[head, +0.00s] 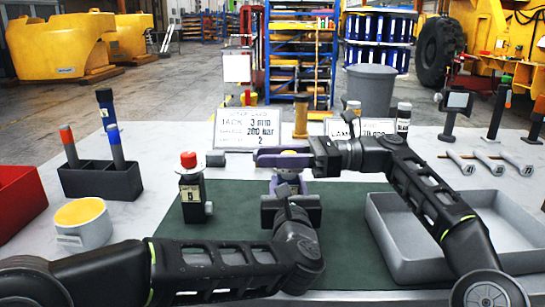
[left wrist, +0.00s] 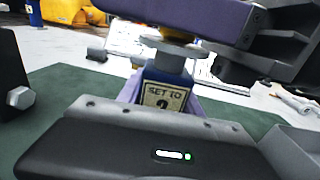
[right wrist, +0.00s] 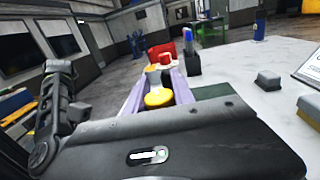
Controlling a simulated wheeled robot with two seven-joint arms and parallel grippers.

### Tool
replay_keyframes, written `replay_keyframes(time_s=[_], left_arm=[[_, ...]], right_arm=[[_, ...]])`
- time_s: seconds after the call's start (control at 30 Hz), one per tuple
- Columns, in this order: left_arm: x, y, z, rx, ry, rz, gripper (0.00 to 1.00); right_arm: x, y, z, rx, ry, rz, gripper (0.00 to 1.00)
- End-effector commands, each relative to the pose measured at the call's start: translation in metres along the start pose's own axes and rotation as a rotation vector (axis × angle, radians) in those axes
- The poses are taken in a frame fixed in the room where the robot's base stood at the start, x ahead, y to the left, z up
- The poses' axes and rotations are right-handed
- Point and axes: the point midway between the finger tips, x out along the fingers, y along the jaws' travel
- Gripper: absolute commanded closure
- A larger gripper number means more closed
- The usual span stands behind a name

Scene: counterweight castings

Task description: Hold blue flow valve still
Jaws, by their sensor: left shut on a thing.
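The blue flow valve (left wrist: 165,80) stands over the green mat, with a label reading "SET TO" and a partly hidden digit. Its yellow top (right wrist: 158,98) shows in the right wrist view. My left gripper (head: 288,184) is shut on the valve's body, with purple fingers on both sides. My right gripper (head: 284,158) comes in from the right at the valve's top. Its two purple fingers lie on either side of the yellow top; I cannot tell whether they touch it.
A black block with a red knob (head: 189,160) stands left on the green mat (head: 235,229). A grey tray (head: 405,268) lies at right. A dark holder with markers (head: 100,180) and a yellow-topped cup (head: 82,222) stand at left. Sign boards (head: 247,130) stand behind.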

Motion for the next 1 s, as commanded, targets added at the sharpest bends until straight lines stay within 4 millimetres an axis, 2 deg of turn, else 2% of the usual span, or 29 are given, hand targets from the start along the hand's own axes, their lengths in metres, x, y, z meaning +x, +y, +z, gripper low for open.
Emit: replay_keyframes(time_s=[0.03,0.27,0.77,1.0], left_arm=[[-0.0017,-0.0037,0.0021,0.0,-0.003,-0.008,1.0],[-0.0007,-0.0009,0.0021,-0.001,-0.004,-0.001,1.0],[0.0,0.0009,0.0022,-0.002,-0.004,0.003,1.0],[0.0,0.001,0.0022,-0.002,-0.004,0.003,1.0]], right_arm=[[0.0017,0.0007,0.0007,0.0,-0.001,0.003,0.67],[0.0002,-0.0001,0.0004,-0.001,0.0,-0.001,0.49],[-0.0002,-0.0004,0.0002,-0.001,0.001,-0.004,0.49],[0.0069,0.0022,-0.0004,-0.003,0.011,-0.013,0.49]])
